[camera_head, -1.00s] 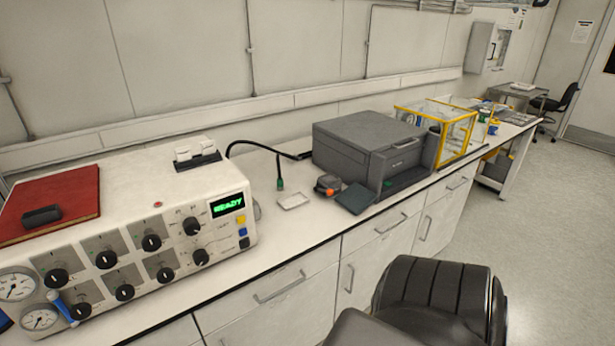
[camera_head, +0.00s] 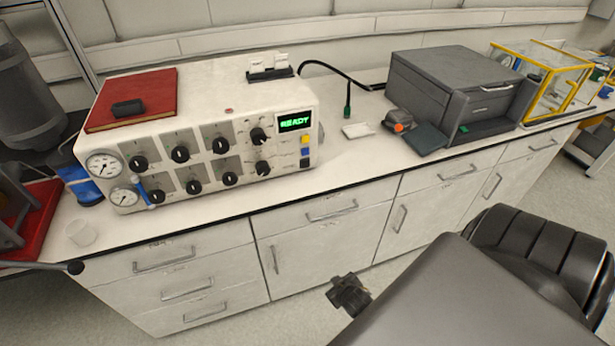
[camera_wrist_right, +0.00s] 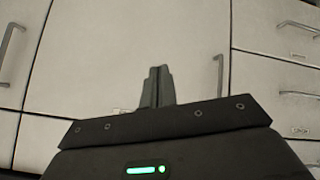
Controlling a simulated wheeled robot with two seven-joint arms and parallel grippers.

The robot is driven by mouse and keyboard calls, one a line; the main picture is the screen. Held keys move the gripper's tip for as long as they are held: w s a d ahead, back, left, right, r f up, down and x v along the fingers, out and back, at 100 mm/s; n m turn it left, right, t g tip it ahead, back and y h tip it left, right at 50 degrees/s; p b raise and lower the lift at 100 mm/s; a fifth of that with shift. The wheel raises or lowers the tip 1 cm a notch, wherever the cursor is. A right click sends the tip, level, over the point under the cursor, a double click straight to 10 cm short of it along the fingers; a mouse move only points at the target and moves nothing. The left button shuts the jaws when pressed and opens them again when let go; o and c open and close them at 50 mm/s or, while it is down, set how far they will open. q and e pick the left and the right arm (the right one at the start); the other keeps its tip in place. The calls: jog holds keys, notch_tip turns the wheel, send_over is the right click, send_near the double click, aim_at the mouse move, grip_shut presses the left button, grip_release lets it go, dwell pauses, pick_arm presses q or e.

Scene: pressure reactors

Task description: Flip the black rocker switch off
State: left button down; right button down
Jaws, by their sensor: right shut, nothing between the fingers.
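The black rocker switch (camera_head: 304,163) is a small dark rectangle at the right end of the white control box's (camera_head: 215,105) front panel. It sits below a yellow button (camera_head: 305,140) and a blue button (camera_head: 305,152); its position is too small to read. The green display (camera_head: 294,122) above reads READY. My right gripper (camera_head: 347,293) is low in front of the cabinets, well below the switch and apart from it. In the right wrist view its fingers (camera_wrist_right: 158,72) are shut together and empty, facing cabinet fronts. My left gripper is not in view.
Several black knobs and two gauges fill the panel. A red book (camera_head: 135,95) lies on the box. Right of it on the bench are a white dish (camera_head: 358,130), an orange-and-grey item (camera_head: 399,121) and a grey machine (camera_head: 452,85). Cabinet handles stick out below the bench.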

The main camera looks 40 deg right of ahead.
aim_at(305, 168)
jog(key=w+r+m+t, duration=0.1)
jog(key=w+r+t, duration=0.1)
jog(key=r, duration=0.8)
jog(key=w+d+r+m+t+h+b, duration=0.1)
jog(key=w+r, duration=0.4)
jog(key=r, duration=0.6)
jog(key=w+d+r+m+t+h, duration=0.1)
jog(key=w+r+m+t, duration=0.1)
jog(key=r, duration=0.9)
jog(key=shift+w+d+t, duration=0.2)
jog(key=shift+w+t, duration=0.5)
jog(key=shift+t, duration=0.3)
jog(key=p+x, duration=0.2)
jog(key=x, duration=1.2)
jog(key=shift+s+f, duration=0.1)
